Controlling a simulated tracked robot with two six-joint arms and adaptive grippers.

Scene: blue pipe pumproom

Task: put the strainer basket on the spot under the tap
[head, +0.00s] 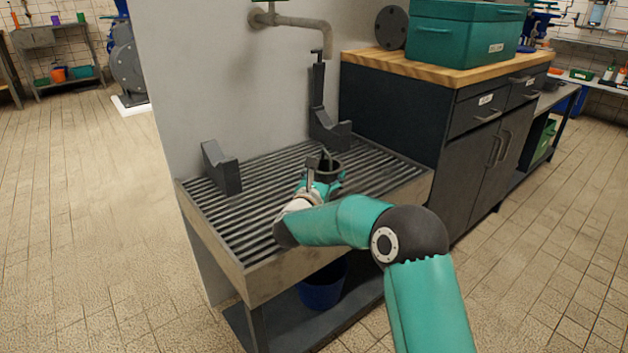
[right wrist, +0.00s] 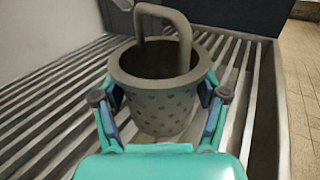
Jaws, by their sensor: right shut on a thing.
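The strainer basket (right wrist: 162,100) is a grey perforated bucket with an arched handle, upright in the right wrist view. My right gripper (right wrist: 160,110) is shut on it, with a finger on each side of its wall. In the head view the right gripper (head: 324,178) and the basket (head: 327,167) are over the slatted sink grate (head: 262,207); the arm hides part of the basket. I cannot tell whether the basket touches the slats. The tap (head: 300,22) sticks out from the wall behind, its spout pointing down. My left gripper is not in view.
Two dark brackets stand on the grate, one at the left (head: 221,168) and one at the back right (head: 328,125). A dark cabinet (head: 420,120) with a wooden top adjoins the grate. A blue bucket (head: 323,288) stands below. The grate's left and front slats are clear.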

